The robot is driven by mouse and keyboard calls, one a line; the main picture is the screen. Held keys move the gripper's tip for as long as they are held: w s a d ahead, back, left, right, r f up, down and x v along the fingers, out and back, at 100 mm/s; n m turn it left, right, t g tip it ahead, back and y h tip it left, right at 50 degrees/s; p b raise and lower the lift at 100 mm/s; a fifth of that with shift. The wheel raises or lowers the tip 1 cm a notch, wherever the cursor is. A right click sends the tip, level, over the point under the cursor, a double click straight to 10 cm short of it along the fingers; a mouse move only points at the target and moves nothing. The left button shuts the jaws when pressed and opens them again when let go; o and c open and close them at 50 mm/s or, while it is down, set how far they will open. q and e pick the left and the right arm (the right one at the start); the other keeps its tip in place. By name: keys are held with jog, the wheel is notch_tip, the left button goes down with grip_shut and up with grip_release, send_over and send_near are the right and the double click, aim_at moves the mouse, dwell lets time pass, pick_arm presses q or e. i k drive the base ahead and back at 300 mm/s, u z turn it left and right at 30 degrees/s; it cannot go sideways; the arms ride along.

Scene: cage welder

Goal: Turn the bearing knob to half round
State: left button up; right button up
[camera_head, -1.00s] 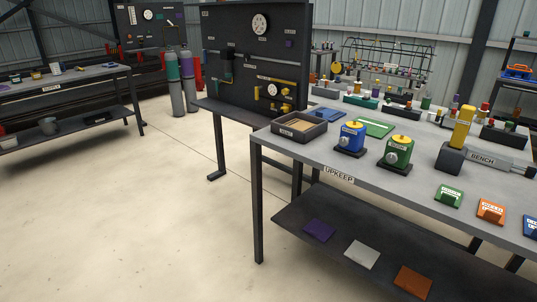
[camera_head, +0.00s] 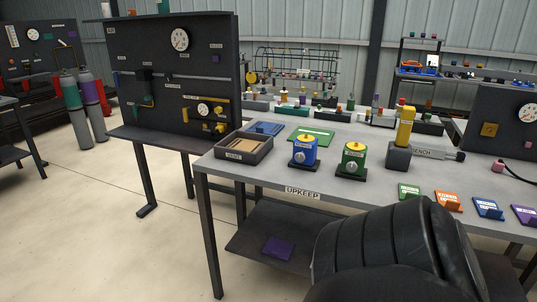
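A blue unit (camera_head: 309,152) and a green unit (camera_head: 359,158) stand upright on dark bases on the grey workbench. Each has a yellow top and a round grey knob on its front: one knob on the blue unit (camera_head: 297,157), one on the green unit (camera_head: 349,168). Their labels are too small to read, so I cannot tell which is the bearing knob or how either knob is turned. Neither of my grippers is in view. A thick black part of my arm fills the bottom right and hides part of the lower shelf.
The workbench (camera_head: 255,188) carries an UPKEEP label. A dark tray (camera_head: 228,155) sits at its left end, and a yellow post (camera_head: 405,125) in a vise stands right of the units. A dark gauge panel (camera_head: 140,60) stands behind left.

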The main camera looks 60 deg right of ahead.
aim_at(300, 157)
jog(key=z, duration=0.5)
jog(key=i, duration=0.85)
jog(key=z, duration=0.9)
